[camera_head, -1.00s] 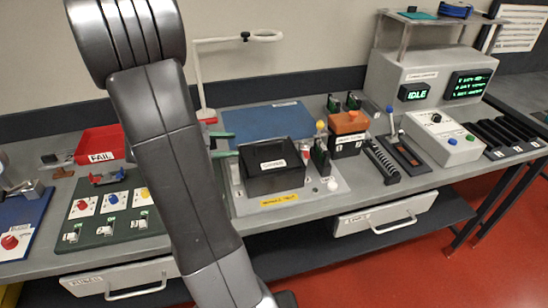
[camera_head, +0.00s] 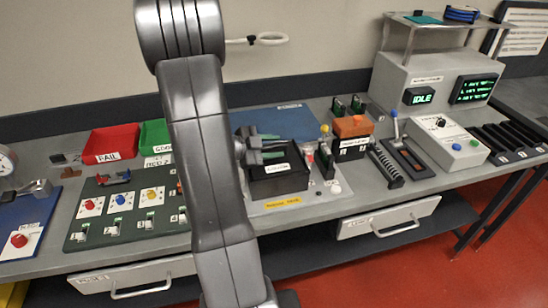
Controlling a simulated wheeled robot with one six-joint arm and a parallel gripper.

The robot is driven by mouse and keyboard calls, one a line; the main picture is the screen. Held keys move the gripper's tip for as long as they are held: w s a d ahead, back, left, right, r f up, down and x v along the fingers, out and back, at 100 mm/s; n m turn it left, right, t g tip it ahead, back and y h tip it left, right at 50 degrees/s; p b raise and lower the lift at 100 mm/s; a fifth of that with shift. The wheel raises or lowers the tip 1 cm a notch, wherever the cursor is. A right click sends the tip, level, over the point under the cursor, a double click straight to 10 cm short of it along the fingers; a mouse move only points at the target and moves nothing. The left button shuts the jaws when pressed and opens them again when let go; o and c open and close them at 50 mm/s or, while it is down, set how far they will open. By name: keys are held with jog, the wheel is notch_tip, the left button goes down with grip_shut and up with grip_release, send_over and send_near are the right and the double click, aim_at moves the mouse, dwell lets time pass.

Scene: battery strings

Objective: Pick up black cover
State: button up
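The black cover (camera_head: 280,184) is a dark box-like piece with a white label on its front. It sits on a light grey base plate with a yellow label (camera_head: 283,203), at the middle of the bench. My gripper (camera_head: 279,147) has green-tipped fingers, which lie in front of the cover's top left part in this view. A gap shows between the fingers, and nothing is seen held in it. I cannot tell whether the fingers touch the cover. My arm hides the area left of the cover.
A blue mat (camera_head: 285,122) lies behind the cover. An orange-topped block (camera_head: 352,127) and a lever unit (camera_head: 404,155) stand to its right. A red bin (camera_head: 112,142) and a green switch panel (camera_head: 118,222) are at left.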

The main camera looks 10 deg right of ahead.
grip_shut()
jog(key=shift+r, duration=0.15)
